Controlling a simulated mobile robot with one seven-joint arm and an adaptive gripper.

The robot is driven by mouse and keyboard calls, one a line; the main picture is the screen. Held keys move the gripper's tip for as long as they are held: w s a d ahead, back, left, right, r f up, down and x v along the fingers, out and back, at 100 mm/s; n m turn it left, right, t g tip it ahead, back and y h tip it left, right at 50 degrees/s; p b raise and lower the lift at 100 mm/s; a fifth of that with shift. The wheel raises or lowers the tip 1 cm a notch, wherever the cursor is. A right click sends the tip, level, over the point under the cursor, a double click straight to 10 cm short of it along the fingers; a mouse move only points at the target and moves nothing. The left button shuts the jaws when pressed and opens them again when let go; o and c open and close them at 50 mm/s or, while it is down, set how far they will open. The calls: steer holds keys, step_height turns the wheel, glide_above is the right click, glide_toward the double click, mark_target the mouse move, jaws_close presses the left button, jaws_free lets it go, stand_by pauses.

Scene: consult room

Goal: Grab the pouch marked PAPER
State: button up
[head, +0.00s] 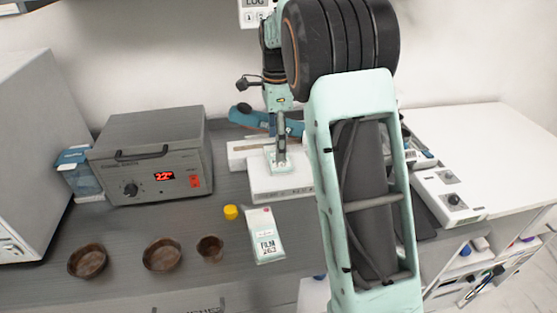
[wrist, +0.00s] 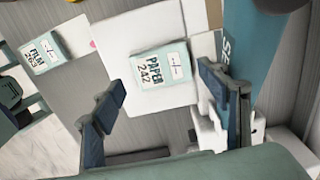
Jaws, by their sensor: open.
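The pouch marked PAPER 242 (wrist: 160,66) is pale teal and white. In the wrist view it lies flat on a white box (wrist: 118,42), ahead of the fingers and between their lines. My gripper (wrist: 165,88) is open and empty, with one dark blue finger on each side of the picture. I cannot tell the exact height of the fingertips above the pouch.
Several brown bowls (head: 162,254) stand at the front left. A grey device with a red display (head: 150,160) stands behind them. A blue object (wrist: 250,50) lies close beside the right finger.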

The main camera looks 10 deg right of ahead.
steer(key=f, duration=0.5)
steer(key=shift+d+f, duration=0.1)
steer(key=shift+d, duration=0.25)
steer(key=c, duration=0.7)
steer(key=shift+c, duration=0.2)
